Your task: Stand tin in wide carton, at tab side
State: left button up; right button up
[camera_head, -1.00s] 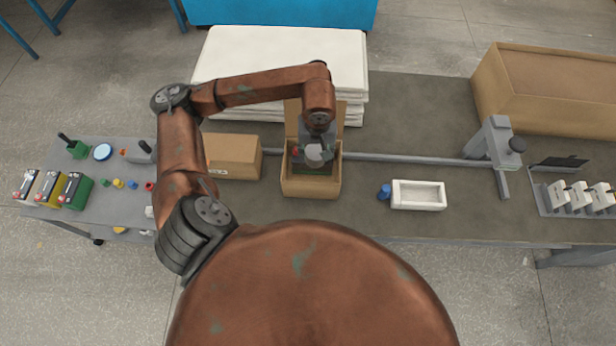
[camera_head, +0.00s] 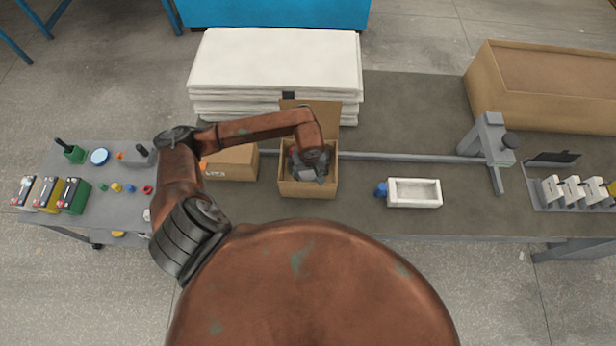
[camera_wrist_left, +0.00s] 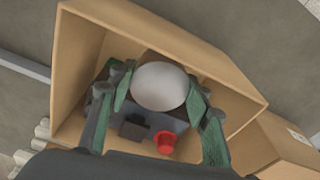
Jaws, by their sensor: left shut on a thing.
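The open carton (camera_head: 308,189) stands on the table with its flap (camera_head: 312,110) raised at the back. My left gripper (camera_head: 309,172) reaches down into its opening. In the left wrist view the gripper (camera_wrist_left: 160,92) has its green-faced fingers on both sides of a round, pale grey-white tin (camera_wrist_left: 159,85), shut on it. I see the tin from above, inside the carton walls (camera_wrist_left: 185,42). Beside it in the carton is a dark grey body with a black block (camera_wrist_left: 134,127) and a red round cap (camera_wrist_left: 166,141). I cannot tell whether the tin touches the floor. My right gripper is not in view.
A closed brown box (camera_head: 232,163) stands just left of the carton. White stacked sheets (camera_head: 275,62) lie behind. To the right are a white tray (camera_head: 414,193), a blue cap (camera_head: 381,190) and a grey post stand (camera_head: 487,140). Batteries (camera_head: 73,196) stand at far left.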

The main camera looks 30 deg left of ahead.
aim_at(308, 179)
pick_arm(q)
notch_tip(308, 179, down, 2)
jog(key=shift+f, duration=0.45)
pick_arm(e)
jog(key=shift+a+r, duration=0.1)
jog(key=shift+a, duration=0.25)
pick_arm(q)
jog(key=shift+f, duration=0.1)
jog(key=shift+f+b, duration=0.3)
jog(key=shift+b, duration=0.1)
jog(key=shift+f, duration=0.25)
jog(key=o, duration=1.4)
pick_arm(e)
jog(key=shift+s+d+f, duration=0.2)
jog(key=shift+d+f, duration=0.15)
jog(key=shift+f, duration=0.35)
pick_arm(q)
jog(key=shift+r, duration=0.1)
